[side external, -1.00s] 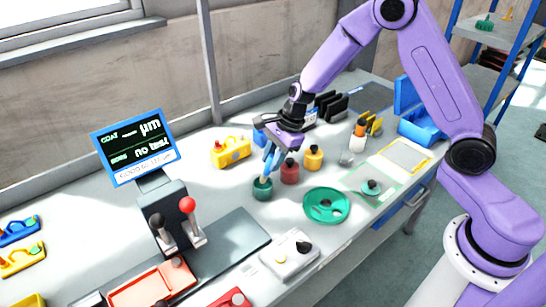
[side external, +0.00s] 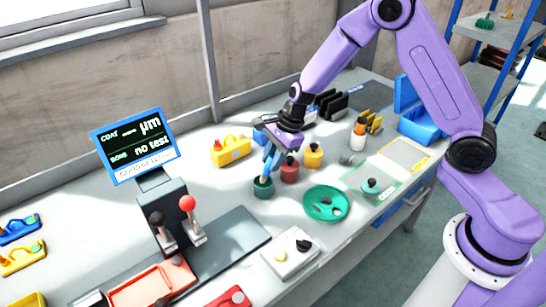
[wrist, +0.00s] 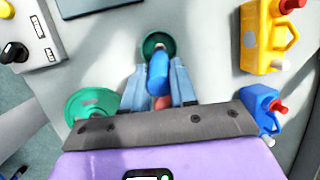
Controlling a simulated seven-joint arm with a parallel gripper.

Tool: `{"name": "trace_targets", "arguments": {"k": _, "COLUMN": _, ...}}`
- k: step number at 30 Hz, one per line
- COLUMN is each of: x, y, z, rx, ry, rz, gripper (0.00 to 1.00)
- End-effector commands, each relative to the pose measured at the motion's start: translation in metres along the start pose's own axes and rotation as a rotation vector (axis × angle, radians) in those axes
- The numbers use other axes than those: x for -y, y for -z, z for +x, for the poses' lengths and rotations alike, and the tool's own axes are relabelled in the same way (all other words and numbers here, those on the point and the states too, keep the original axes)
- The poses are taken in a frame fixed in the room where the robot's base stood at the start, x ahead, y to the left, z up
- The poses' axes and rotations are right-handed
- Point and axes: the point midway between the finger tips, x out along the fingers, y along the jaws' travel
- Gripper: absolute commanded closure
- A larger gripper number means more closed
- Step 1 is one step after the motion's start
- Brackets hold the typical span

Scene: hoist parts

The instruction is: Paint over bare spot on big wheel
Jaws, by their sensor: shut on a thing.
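The big green wheel (side external: 326,204) lies flat on the bench, right of my gripper. Part of it also shows in the wrist view (wrist: 90,100); I cannot make out the bare spot for certain. My gripper (side external: 268,172) points down over a dark green paint pot (side external: 263,188). In the wrist view my gripper (wrist: 160,90) is shut on a blue handle (wrist: 158,72), which overlaps the round green pot (wrist: 157,43). The lower end of the handle's tool is hidden, so I cannot tell how deep it sits in the pot.
A red pot (side external: 289,170) and a yellow pot (side external: 313,156) stand close to the green pot. A white switch box (side external: 291,253) and a monitor (side external: 135,146) stand nearby.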

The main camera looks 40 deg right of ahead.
Motion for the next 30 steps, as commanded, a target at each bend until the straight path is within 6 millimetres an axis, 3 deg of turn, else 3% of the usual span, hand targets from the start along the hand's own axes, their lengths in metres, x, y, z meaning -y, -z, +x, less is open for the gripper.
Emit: {"name": "trace_targets", "arguments": {"k": 30, "x": -0.0011, "y": 0.0020, "z": 0.0062, "rx": -0.001, "ry": 0.000, "rz": -0.001, "gripper": 1.00}}
